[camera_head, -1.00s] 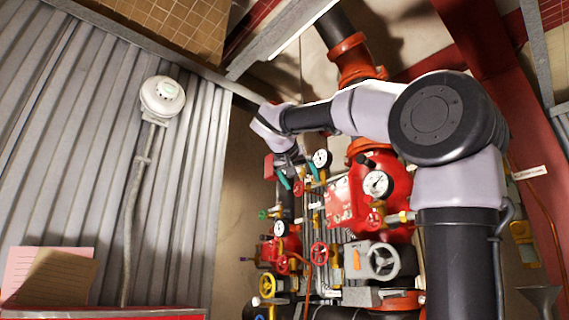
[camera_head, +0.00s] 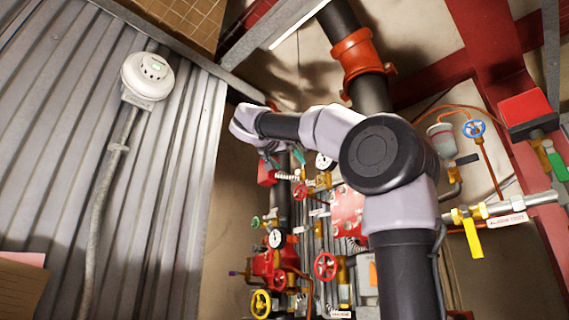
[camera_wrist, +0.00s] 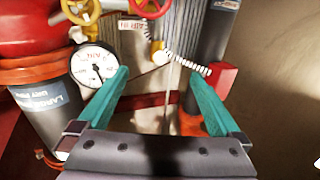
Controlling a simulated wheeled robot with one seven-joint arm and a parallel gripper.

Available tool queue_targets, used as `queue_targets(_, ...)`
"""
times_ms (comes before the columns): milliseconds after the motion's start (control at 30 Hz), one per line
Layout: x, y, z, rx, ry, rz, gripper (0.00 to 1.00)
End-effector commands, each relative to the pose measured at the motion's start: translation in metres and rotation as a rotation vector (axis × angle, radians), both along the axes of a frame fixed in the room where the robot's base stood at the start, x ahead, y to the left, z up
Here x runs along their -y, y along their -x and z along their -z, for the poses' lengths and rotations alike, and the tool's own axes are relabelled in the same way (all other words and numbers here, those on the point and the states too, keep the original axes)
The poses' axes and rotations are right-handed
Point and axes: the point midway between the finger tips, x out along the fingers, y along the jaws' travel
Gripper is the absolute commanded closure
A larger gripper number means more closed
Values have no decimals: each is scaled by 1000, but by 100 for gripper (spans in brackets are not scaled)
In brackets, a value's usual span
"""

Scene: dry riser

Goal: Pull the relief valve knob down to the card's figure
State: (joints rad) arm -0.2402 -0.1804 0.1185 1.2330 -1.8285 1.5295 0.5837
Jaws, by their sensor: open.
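My gripper (camera_wrist: 158,74) is open and empty in the wrist view, its two teal fingers spread. A pale round piece (camera_wrist: 160,57) at the end of a white coiled cord (camera_wrist: 187,61) shows beyond the fingertips. I cannot tell which part is the relief valve knob. A white dial gauge (camera_wrist: 93,64) is left of the left finger. In the head view my gripper's teal fingers are small, beside the red box (camera_head: 266,172) on the pipework. A card-like paper (camera_head: 22,280) is cut off at the lower left; no figure on it is legible.
Red and yellow handwheels, such as the red one (camera_head: 325,266), and gauges crowd the pipework below my arm. A red box (camera_wrist: 220,76) is near the right finger. A yellow-handled valve (camera_head: 472,238) stands at the right. A detector (camera_head: 147,76) is on the corrugated wall.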

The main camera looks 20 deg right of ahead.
Motion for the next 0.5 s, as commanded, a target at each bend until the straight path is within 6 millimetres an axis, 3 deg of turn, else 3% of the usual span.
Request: queue_targets(500, 47, -40, 1, -2, 1, 2, 0)
